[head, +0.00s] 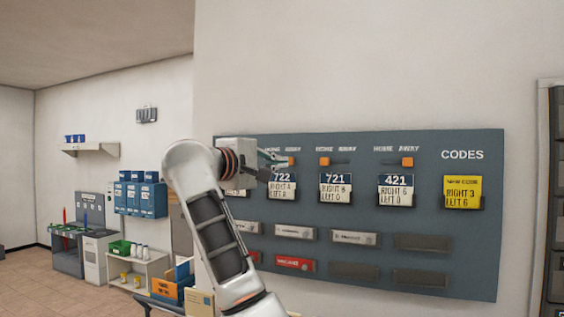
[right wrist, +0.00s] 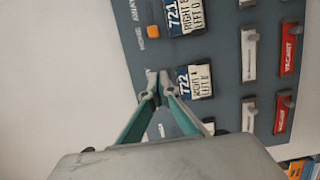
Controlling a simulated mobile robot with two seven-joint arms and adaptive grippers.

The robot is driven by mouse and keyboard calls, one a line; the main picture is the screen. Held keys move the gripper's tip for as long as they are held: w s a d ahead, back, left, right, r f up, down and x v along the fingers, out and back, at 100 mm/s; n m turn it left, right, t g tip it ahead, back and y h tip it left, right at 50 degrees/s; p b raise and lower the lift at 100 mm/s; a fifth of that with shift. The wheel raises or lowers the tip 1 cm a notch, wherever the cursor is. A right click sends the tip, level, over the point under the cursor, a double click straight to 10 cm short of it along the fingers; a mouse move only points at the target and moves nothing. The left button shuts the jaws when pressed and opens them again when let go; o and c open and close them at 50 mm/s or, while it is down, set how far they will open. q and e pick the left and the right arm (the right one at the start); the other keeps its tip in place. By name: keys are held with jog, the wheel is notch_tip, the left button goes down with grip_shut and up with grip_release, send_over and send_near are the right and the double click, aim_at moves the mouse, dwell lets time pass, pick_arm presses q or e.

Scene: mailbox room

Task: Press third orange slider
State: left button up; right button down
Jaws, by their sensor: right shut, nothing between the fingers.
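A grey wall board (head: 345,145) carries a row of orange sliders under HOME/AWAY labels. One orange slider (head: 291,161) is above card 722 (head: 282,186), one slider (head: 324,161) above card 721 (head: 335,187), and one slider (head: 407,162) above card 421 (head: 396,190). The 721 slider sits left in its label span; the 421 slider sits right. My right gripper (head: 282,157) is shut and empty, its fingertips by the 722 slider; contact is unclear. In the right wrist view, the fingertips (right wrist: 157,86) are beside card 722, and the 721 slider (right wrist: 154,31) is clear of them. My left gripper is not visible.
A yellow code card (head: 462,192) is at the board's right. Lower rows hold grey plates and a red VACANT plate (head: 294,263). My right arm hides the board's left part. Shelves and blue boxes (head: 140,195) stand far left.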

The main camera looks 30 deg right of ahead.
aim_at(325, 161)
jog(key=p+x, duration=0.1)
jog(key=x, duration=0.6)
jog(key=shift+d+r, duration=0.1)
jog(key=shift+s+d, duration=1.35)
jog(key=shift+s, duration=0.05)
